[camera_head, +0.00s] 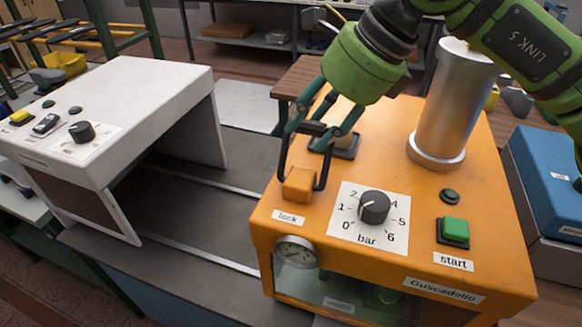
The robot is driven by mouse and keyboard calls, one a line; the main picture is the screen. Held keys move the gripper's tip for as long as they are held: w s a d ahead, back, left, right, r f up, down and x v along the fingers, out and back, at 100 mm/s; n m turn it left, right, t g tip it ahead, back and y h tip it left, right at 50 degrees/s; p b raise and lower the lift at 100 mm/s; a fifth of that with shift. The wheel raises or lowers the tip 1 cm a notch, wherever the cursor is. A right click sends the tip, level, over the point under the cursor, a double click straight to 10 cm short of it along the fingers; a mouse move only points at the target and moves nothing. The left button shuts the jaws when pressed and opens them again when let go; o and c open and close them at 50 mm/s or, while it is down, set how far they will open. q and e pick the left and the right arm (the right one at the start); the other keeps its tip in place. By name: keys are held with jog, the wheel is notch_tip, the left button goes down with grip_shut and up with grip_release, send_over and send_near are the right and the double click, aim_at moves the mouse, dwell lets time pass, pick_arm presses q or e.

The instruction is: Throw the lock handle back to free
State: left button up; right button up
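My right gripper (301,182) reaches down from the top over the front left of the orange machine (478,212). Its two dark fingers stand apart, one on each side of an orange block, which I take for the grip of the lock handle (298,183), just behind the "lock" label (288,217). The fingers seem to touch or nearly touch the block; whether they clamp it is unclear. Behind the fingers, a dark mount (346,146) with a pale upright piece is partly hidden by the gripper. My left gripper is not in view.
On the machine's top are a pressure dial (374,207) marked in bar, a green start button (453,232) and a tall metal cylinder (449,105). A gauge (296,251) sits on its front. A white housing (150,95) stands left, across a dark bench with rails.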

jog(key=shift+w+d+f, duration=0.2)
jog(key=shift+w, duration=0.1)
jog(key=shift+d+r, duration=0.15)
jog(key=shift+r, duration=0.35)
jog(key=p+v, duration=0.2)
jog(key=v, duration=0.1)
jog(key=shift+w+a+r, duration=0.15)
jog(key=shift+w+a, duration=0.1)
jog(key=shift+d+p+v, duration=0.25)
jog(key=shift+p+v, duration=0.3)
jog(key=shift+v, duration=0.9)
